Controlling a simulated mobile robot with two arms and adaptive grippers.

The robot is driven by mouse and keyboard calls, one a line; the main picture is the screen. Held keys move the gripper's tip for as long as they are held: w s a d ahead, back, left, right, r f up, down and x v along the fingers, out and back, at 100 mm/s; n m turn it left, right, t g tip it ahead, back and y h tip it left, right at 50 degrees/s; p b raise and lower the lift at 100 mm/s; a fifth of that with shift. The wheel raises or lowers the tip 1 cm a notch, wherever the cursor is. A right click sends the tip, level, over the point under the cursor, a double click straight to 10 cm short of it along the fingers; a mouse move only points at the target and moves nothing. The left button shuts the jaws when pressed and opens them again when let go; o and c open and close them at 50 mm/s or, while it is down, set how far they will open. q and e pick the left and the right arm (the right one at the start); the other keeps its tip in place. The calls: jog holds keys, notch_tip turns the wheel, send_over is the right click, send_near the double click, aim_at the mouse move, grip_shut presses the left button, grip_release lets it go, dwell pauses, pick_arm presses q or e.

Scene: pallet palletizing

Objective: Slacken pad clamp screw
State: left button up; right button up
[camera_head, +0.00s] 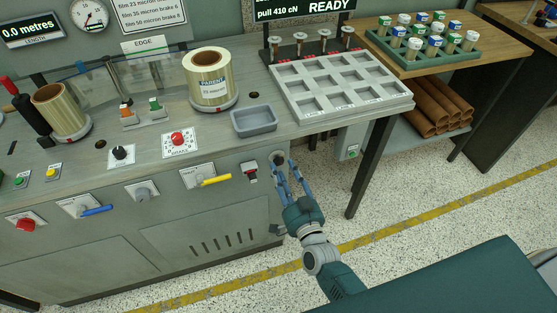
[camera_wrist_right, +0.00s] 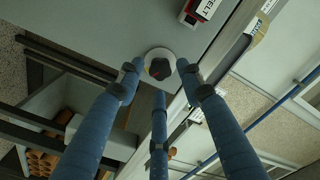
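In the head view the same spot (camera_head: 277,158) lies at the right end of the cabinet front, partly hidden by fingers. My right gripper (camera_head: 287,172) is open, its blue fingers pointing at the knob. In the wrist view the fingertips (camera_wrist_right: 160,80) are spread around the knob's sides; contact cannot be told. My left gripper is not in view.
A red-and-black switch (camera_head: 250,171) is left of the gripper, and a yellow lever (camera_head: 215,181) is farther left. Above are a grey tray (camera_head: 254,131) and a compartment tray (camera_head: 409,103). A dark table leg (camera_head: 369,165) stands right; open floor lies between.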

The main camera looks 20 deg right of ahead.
jog(key=shift+m, duration=1.2)
jog(key=shift+w, duration=0.15)
jog(key=shift+w+b, duration=0.35)
jog(key=shift+w, duration=0.75)
